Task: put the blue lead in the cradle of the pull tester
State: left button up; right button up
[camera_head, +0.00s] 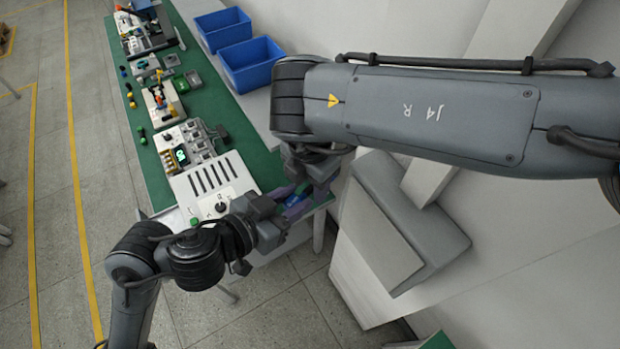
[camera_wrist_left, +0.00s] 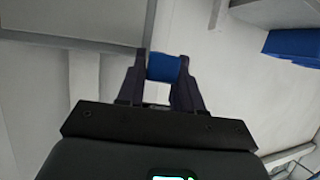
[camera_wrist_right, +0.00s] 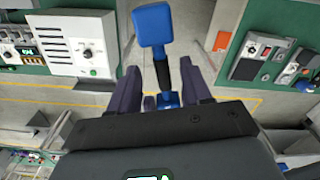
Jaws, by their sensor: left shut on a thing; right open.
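My left gripper (camera_head: 284,212) is shut on a blue thing, likely the blue lead, seen between its fingertips (camera_wrist_left: 163,68) in the left wrist view. In the head view blue shows (camera_head: 296,199) between the two grippers, partly hidden. My right gripper (camera_wrist_right: 162,85) is open close by; in the head view it is at the bench's near end (camera_head: 318,180). In the right wrist view a blue block with a dark stem (camera_wrist_right: 153,25) lies in line with the gap between its fingers; contact cannot be told. I cannot single out the pull tester or its cradle among the bench devices.
A white slotted box with a knob (camera_head: 211,187) stands at the near end of the green bench (camera_head: 231,113), beside a unit with a green display (camera_head: 181,155). Other devices stand farther along. Two blue bins (camera_head: 252,64) are right of the bench. My right arm crosses above.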

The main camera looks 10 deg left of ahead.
grip_shut()
pick_arm(q)
jog(key=o, duration=1.1)
